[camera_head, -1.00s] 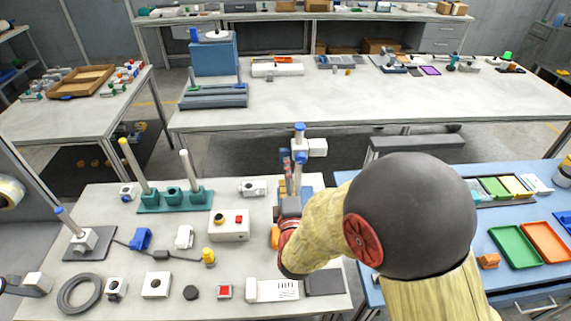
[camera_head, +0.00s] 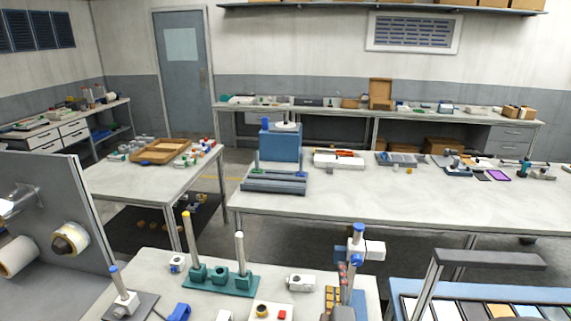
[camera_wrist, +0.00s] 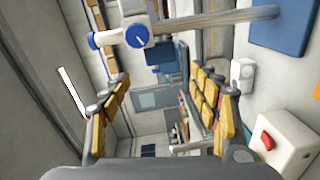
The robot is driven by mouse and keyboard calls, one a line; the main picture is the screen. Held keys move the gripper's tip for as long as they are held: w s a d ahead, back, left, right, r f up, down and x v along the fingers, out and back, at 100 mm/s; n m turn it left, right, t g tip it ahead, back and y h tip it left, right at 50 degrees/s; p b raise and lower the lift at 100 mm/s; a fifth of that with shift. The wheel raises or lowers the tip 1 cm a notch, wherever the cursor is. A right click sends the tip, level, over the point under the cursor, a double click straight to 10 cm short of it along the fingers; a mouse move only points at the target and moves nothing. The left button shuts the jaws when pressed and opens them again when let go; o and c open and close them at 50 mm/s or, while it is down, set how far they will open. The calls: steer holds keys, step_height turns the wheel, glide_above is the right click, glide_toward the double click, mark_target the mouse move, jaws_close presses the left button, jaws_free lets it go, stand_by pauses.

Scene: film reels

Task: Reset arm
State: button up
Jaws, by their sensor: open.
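My gripper (camera_wrist: 162,88) shows in the wrist view. Its two yellow-padded fingers stand wide apart with nothing between them. A grey post stand with blue and white joints (camera_wrist: 137,36) is beyond the fingers, at the top of the wrist view; it appears apart from them. In the head view, a similar blue-and-white post stand (camera_head: 358,250) rises at the right side of the near table.
The near table (camera_head: 145,262) holds a teal base with posts (camera_head: 220,280). In the wrist view, a white box with a red button (camera_wrist: 284,140) lies right of the fingers. A blue bench with trays (camera_head: 400,288) is at lower right. A long table (camera_head: 370,195) stands behind.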

steer(key=s+a+r+m+g+y, duration=0.2)
steer(key=s+r+m+g+y, duration=0.2)
steer(key=s+r+m+g, duration=0.35)
steer(key=s+d+m+g, duration=0.2)
steer(key=s+m, duration=0.1)
steer(key=s, duration=0.6)
steer(key=s+d+m+g+h, duration=0.1)
steer(key=s+m, duration=0.3)
steer(key=s, duration=0.6)
steer(key=shift+s+d+r+g, duration=0.2)
steer(key=shift+d+r+g, duration=0.25)
steer(key=shift+d, duration=0.35)
steer(key=shift+w, duration=0.1)
steer(key=shift+c, duration=0.6)
